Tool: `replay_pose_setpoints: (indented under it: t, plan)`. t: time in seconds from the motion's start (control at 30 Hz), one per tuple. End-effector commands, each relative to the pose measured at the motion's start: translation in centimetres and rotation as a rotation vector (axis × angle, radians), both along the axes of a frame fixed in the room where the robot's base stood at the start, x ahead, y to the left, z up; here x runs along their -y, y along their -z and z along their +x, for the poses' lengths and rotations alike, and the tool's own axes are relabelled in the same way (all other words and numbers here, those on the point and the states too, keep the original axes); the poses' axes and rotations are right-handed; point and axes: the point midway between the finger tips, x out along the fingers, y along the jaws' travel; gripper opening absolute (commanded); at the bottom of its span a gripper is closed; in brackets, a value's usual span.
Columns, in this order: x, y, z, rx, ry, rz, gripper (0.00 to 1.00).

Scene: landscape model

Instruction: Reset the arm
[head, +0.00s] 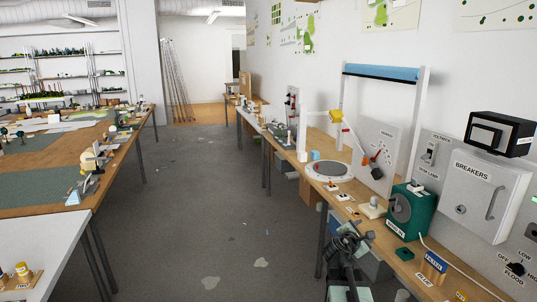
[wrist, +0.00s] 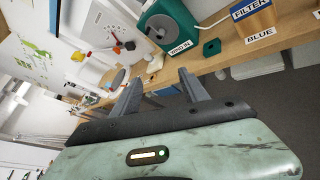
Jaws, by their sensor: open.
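My gripper (wrist: 160,93) shows in the wrist view with its two grey fingers spread apart and nothing between them. It points toward the workbench, and the wrist picture is strongly tilted. In the head view my arm (head: 348,255) is dark and folded at the lower right, in front of the right-hand bench (head: 455,283). The gripper's fingertips are hard to make out in the head view.
A green box (head: 407,212), a breaker panel (head: 484,194), a round turntable (head: 329,170) and a blue filter block (head: 433,264) are along the right bench. Model tables (head: 50,262) stand at the left.

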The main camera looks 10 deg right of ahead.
Motion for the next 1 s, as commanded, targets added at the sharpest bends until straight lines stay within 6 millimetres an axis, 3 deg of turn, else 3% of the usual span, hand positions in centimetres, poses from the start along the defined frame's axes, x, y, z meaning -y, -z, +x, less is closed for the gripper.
replay_pose_setpoints:
  t: [0.03,0.13,0.23,0.3,0.4,0.5,0.57,0.67,1.0]
  plan:
    - [-4.6,1.3,1.0,0.045,0.001,0.123,0.52]
    - [-12.6,5.0,1.5,0.12,0.069,0.412,0.52]
    - [-20.4,8.8,0.2,0.156,0.197,0.712,0.52]
    - [-25.5,11.5,-1.8,0.16,0.34,0.923,0.52]
    - [-31.3,14.8,-6.1,0.153,0.654,1.201,0.52]
    - [-35.2,16.4,-10.6,0.142,1.031,1.377,0.52]
    - [-36.6,16.6,-12.2,0.145,1.193,1.409,0.52]
    - [-36.8,16.6,-13.4,0.188,1.329,1.399,0.52]
    - [-36.7,16.6,-13.3,0.218,1.357,1.4,0.52]
